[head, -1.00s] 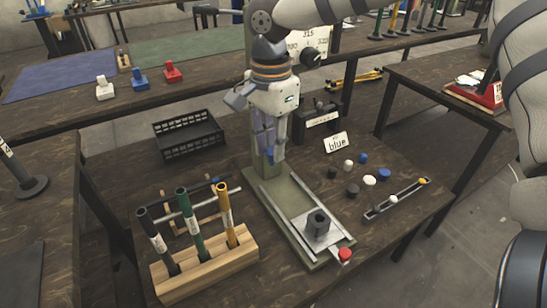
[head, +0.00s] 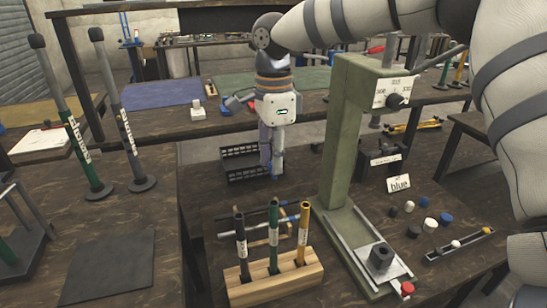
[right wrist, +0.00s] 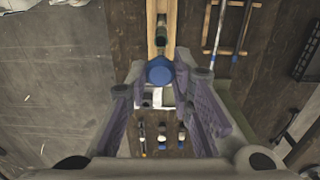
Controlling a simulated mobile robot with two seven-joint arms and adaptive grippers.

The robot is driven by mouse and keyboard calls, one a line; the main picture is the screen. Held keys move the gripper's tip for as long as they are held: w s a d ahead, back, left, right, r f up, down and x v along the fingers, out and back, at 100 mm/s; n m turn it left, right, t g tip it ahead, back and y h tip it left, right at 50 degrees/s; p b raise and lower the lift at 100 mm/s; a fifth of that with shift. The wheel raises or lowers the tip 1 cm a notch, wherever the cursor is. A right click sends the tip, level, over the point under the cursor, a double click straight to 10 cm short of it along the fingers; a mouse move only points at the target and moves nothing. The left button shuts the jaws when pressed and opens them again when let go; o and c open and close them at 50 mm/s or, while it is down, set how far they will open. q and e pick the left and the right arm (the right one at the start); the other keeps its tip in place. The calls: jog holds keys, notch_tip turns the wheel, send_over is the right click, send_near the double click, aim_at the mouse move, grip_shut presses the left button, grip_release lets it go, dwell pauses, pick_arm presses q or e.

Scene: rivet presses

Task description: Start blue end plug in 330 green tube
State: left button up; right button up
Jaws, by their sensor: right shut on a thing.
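My right gripper (head: 272,170) points down, left of the green press and behind the tube rack, above the table. It is shut on a blue end plug (right wrist: 160,71), which sits between its fingertips; a bit of blue also shows at the fingertips in the head view (head: 276,178). The green tube (head: 272,245) stands upright in the middle of the wooden rack (head: 283,285), between a dark tube (head: 241,240) and a yellow tube (head: 303,230). The plug is apart from the green tube. The tube's number is not readable. My left gripper is not in view.
The green press (head: 340,150) stands right of my gripper, with a dark fixture (head: 381,257) on its base. Loose plugs lie near the "blue" card (head: 399,184). A black crate (head: 240,165) is behind my gripper. Two labelled posts (head: 125,140) stand at left.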

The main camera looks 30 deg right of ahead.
aim_at(273, 178)
jog(key=shift+f, duration=0.1)
jog(key=shift+a+f, duration=0.1)
jog(key=shift+f, duration=2.7)
jog(key=shift+f, duration=1.25)
jog(key=o, duration=0.8)
jog(key=shift+o, duration=0.2)
jog(key=shift+r, duration=0.15)
notch_tip(273, 178, up, 12)
jog(key=shift+w+f, duration=0.1)
